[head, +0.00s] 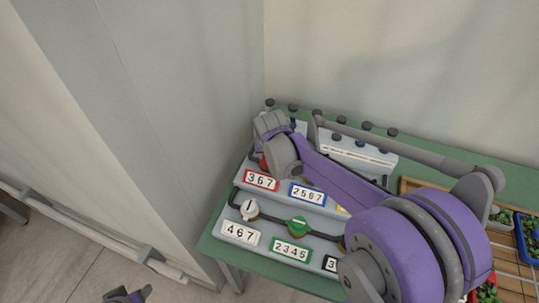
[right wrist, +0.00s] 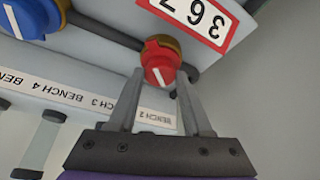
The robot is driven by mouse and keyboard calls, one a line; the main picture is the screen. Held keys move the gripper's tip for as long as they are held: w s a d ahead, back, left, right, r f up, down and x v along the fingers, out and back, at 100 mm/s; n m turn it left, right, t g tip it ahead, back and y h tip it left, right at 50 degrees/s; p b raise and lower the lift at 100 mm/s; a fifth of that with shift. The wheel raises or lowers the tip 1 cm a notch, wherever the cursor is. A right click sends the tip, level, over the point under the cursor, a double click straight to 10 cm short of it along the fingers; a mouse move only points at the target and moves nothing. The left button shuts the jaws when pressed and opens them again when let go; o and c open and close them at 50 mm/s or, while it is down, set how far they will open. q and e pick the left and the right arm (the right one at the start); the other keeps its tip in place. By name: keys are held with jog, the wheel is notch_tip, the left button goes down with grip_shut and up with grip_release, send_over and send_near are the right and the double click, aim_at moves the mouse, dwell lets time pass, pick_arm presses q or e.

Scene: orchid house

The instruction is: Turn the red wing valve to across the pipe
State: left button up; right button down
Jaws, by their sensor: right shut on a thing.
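In the head view only a little red of the valve (head: 263,163) shows beside my gripper. My right gripper (right wrist: 161,74) is shut on the red valve, one finger on each side of it. My left gripper (head: 140,294) is partly in view at the bottom left, away from the bench; its jaws are unclear.
A blue valve (right wrist: 30,15) is on the same pipe. White (head: 249,210) and green (head: 298,225) valves sit on the nearer row. A strip of bench labels (right wrist: 75,97) lies close to my right fingers. A wooden tray (head: 407,184) with plants stands right.

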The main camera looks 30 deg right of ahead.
jog(key=m, duration=0.2)
jog(key=m+g+h, duration=0.1)
jog(key=m, duration=0.1)
jog(key=shift+w+a+m, duration=0.15)
jog(key=shift+a+m, duration=0.05)
jog(key=shift+m, duration=0.1)
jog(key=shift+w+m+g+h+b, duration=0.1)
jog(key=shift+m+g+h+b, duration=0.45)
jog(key=shift+m, duration=1.75)
jog(key=shift+g, duration=0.45)
jog(key=shift+c, duration=1.8)
grip_release()
jog(key=p+v, duration=0.1)
jog(key=v, duration=1)
jog(key=shift+a+f, duration=0.15)
